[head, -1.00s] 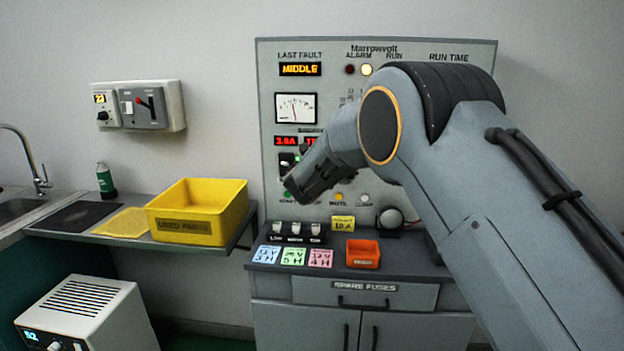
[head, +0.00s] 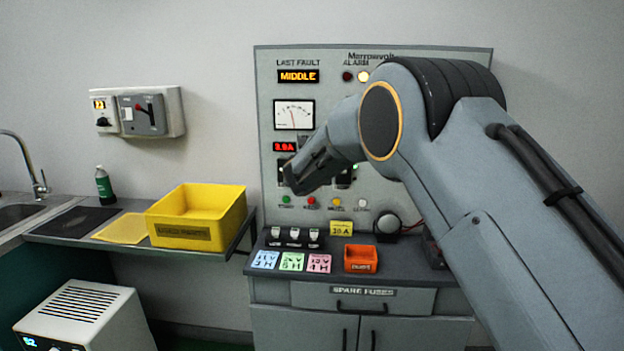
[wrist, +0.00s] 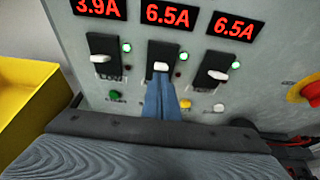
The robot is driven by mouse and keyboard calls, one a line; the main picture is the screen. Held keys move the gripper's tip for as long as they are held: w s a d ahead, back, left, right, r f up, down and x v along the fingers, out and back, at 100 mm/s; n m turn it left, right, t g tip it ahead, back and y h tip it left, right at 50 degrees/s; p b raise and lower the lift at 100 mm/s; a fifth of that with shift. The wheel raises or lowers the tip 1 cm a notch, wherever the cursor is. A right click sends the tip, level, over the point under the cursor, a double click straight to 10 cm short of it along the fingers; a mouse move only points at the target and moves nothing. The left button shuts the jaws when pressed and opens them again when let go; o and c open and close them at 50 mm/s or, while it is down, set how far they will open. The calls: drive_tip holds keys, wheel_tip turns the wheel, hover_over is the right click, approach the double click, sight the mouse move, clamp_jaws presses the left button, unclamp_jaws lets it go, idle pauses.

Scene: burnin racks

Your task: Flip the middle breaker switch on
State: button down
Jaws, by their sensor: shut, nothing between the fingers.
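The middle breaker switch has a white lever (wrist: 160,67) in a black housing (wrist: 153,50), under a red 6.5A display (wrist: 168,13). A green lamp (wrist: 185,56) glows beside it. My gripper (wrist: 160,82) is shut and empty. Its blue fingertips are right at the underside of the middle lever; I cannot tell whether they touch it. They hide the lower part of its housing. The left lever (wrist: 100,58) and right lever (wrist: 217,75) sit in similar positions with green lamps lit. In the head view my gripper (head: 292,184) is in front of the panel and covers the middle breaker.
The grey panel (head: 400,220) has an amber MIDDLE fault display (head: 298,76). Small buttons, including a green one (wrist: 115,95) and an amber one (wrist: 185,103), lie below the breakers. A red knob (wrist: 312,90) is at the right. A yellow bin (head: 185,235) stands left.

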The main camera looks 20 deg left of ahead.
drive_tip(key=shift+f, duration=0.1)
drive_tip(key=b+v, duration=0.7)
drive_tip(key=v, duration=0.2)
drive_tip(key=shift+r, duration=0.35)
idle(0.4)
drive_tip(key=shift+s, duration=0.1)
